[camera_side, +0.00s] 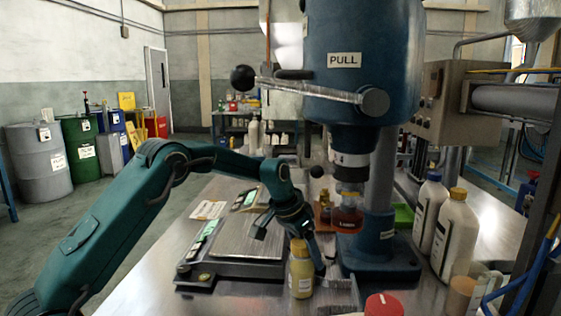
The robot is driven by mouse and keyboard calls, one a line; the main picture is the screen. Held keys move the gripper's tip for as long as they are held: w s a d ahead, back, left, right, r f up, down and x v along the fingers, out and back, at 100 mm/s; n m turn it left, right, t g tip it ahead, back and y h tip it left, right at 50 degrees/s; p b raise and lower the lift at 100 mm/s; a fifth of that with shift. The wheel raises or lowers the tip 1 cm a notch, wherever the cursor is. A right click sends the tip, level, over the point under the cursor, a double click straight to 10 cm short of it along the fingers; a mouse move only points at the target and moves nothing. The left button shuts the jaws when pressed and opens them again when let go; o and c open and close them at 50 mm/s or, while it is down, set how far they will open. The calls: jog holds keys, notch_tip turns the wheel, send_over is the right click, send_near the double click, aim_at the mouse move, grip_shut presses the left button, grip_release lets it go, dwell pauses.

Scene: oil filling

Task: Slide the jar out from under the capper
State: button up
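The capper (361,45) is a large blue press with a "PULL" label, a ball-ended lever and a dark head pointing down. A small jar (346,219) of dark red-brown contents with a pale label is upright directly below the capper head. The jar's top is close to the head; I cannot tell if they touch. My gripper (318,262) points down in front and left of the jar, low near the capper's base (382,262). A yellow-capped bottle (301,272) partly hides it, so its fingers and opening are unclear. It does not appear to be around the jar.
A scale (236,238) sits left of my gripper. White bottles (455,235) stand to the right, and a red-capped container (383,305) is at the front edge. A green tray (403,216) is behind the capper column. Bare steel table shows at front left.

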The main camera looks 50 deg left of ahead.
jog(key=c, duration=0.8)
jog(key=s+a, duration=0.4)
jog(key=s, duration=0.4)
jog(key=shift+s+a, duration=0.15)
jog(key=shift+a, duration=0.1)
jog(key=o, duration=1.5)
jog(key=shift+o, duration=0.2)
jog(key=v, duration=0.5)
jog(key=shift+r, duration=0.1)
